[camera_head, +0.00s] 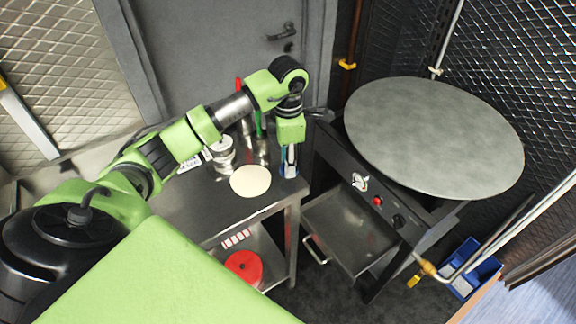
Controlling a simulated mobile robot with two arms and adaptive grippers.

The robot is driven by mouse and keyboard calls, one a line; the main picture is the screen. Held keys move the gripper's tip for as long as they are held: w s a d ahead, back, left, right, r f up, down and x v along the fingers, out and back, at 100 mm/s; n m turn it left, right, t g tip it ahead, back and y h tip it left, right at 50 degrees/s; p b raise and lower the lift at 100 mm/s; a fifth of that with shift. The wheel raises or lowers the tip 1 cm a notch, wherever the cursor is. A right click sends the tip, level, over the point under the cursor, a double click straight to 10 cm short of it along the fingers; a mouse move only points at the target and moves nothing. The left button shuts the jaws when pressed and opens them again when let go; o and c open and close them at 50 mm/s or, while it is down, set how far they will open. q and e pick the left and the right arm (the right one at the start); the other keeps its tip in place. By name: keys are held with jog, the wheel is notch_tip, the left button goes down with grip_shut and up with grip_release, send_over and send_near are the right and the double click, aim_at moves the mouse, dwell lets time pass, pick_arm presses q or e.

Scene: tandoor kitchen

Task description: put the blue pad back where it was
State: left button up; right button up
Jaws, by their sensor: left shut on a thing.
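My left arm reaches over the metal table (200,213). My left gripper (290,160) points down at the table's right end, shut on a small blue thing, which looks like the blue pad (289,171). Only a small part of the pad shows below the fingers; the gripper hides the rest. I cannot tell whether the pad touches the tabletop. A pale round flatbread or dough disc (251,181) lies just left of it. My right gripper is not in view.
Metal containers (222,155) with utensils stand behind the disc. A red round thing (243,268) lies on the lower shelf. A large round griddle (434,137) stands at right, above a panel with a red knob (378,201). A blue bin (474,270) sits on the floor.

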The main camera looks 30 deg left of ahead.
pick_arm(q)
notch_tip(320, 180, down, 2)
jog(key=shift+d+f+p, duration=0.1)
jog(key=shift+p, duration=0.55)
jog(key=shift+f, duration=0.25)
jog(key=shift+f, duration=0.1)
jog(key=shift+f+b, duration=0.15)
jog(key=shift+b, duration=0.15)
jog(key=o, duration=1.1)
jog(key=shift+c, duration=0.2)
